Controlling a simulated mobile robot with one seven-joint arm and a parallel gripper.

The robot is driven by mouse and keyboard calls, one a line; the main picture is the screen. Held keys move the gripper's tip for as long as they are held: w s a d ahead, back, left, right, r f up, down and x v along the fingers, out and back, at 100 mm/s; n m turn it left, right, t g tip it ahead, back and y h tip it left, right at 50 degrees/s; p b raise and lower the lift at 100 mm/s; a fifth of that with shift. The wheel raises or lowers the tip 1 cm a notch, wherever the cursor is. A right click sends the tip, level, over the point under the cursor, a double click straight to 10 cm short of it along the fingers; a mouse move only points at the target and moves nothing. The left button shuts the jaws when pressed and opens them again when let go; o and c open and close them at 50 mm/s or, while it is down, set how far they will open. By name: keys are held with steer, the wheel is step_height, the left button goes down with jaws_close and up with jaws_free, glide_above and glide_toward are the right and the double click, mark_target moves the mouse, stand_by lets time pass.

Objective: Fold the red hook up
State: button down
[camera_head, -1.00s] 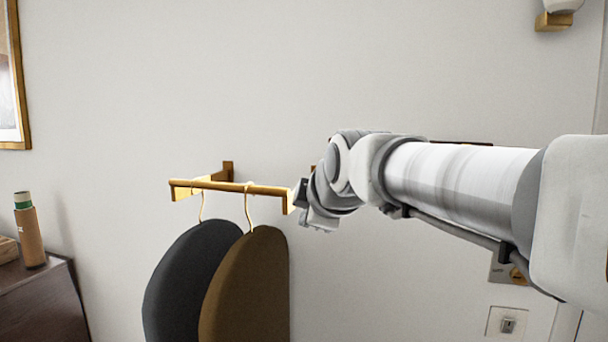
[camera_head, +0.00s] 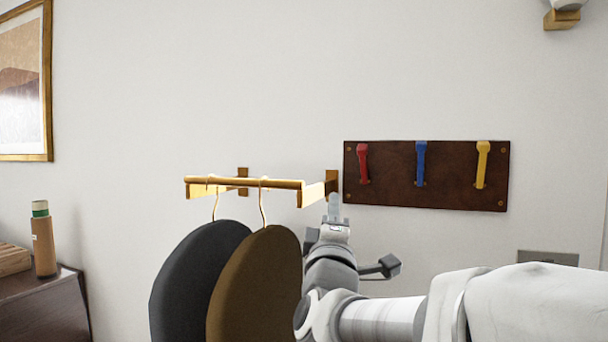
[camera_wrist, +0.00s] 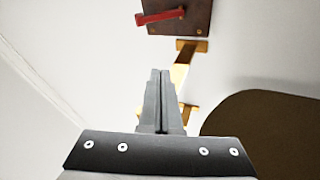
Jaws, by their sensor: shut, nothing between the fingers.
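The red hook (camera_head: 363,163) is at the left end of a dark brown wall board (camera_head: 394,188). It runs from near the board's top edge down to a small mount, and how far it leans from the board is hard to tell. It also shows in the wrist view (camera_wrist: 160,16) at the top. My gripper (camera_head: 334,204) points upward, below and left of the red hook and apart from it. In the wrist view my gripper's fingers (camera_wrist: 160,76) are together with nothing between them.
Blue (camera_head: 421,162) and yellow (camera_head: 482,164) hooks share the board. A brass rail (camera_head: 240,183) with a black hanging item (camera_head: 190,270) and a brown one (camera_head: 255,285) is close left of my gripper. The wall above the board is clear.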

steer(key=s+d+h+b, duration=0.1)
steer(key=h, duration=0.4)
steer(key=m+h+p, duration=0.1)
steer(key=p, duration=0.2)
glide_toward(361, 151)
steer(key=shift+t, duration=0.3)
steer(key=x, duration=0.6)
steer(key=shift+w+d+f, duration=0.15)
steer(key=shift+w+d, duration=0.05)
steer(key=shift+w, duration=0.4)
steer(key=r+g+p, duration=0.1)
steer(key=p, duration=0.2)
steer(key=shift+w+d+r, duration=0.1)
steer(key=shift+w+r, duration=0.05)
steer(key=shift+r, duration=0.1)
steer(key=g+p, duration=0.1)
steer(key=p, duration=0.2)
steer(key=w+r+g+y+p, duration=0.1)
steer(key=p, duration=0.2)
steer(key=shift+d+p, duration=0.2)
steer(key=shift+p, duration=0.2)
steer(key=shift+f, duration=0.35)
